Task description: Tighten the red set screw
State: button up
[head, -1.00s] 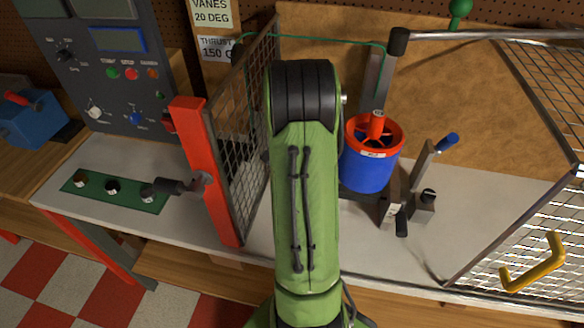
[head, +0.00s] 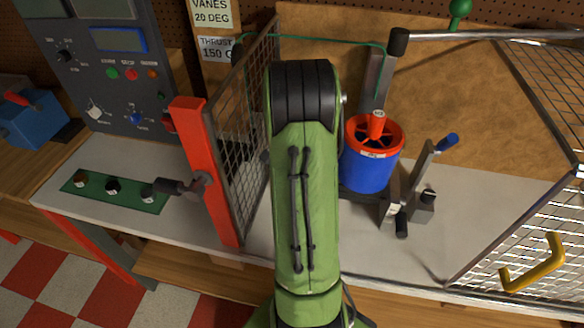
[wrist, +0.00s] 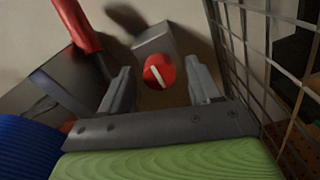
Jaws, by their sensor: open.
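The red set screw (wrist: 159,71) shows in the wrist view as a round red head with a pale line across it. It is at the end of a grey block (wrist: 154,43). My gripper (wrist: 158,82) is open, with one finger to the left of the screw head and one to the right. I see space between the head and each finger; the depth between them is hard to judge. In the head view my green arm hides the gripper and the screw. The ducted rotor (head: 368,171), a blue duct with a red rim, stands right of my arm.
A mesh gate (head: 240,115) with a red post (head: 208,170) stands left of my arm; mesh also runs close along the wrist view's right side (wrist: 245,45). A lever clamp (head: 418,185) stands right of the rotor. A control panel (head: 100,70) is at left.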

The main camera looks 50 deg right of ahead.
notch_tip(320, 180, up, 16)
jog(key=p, duration=0.3)
jog(key=shift+f, duration=0.2)
dwell(0.3)
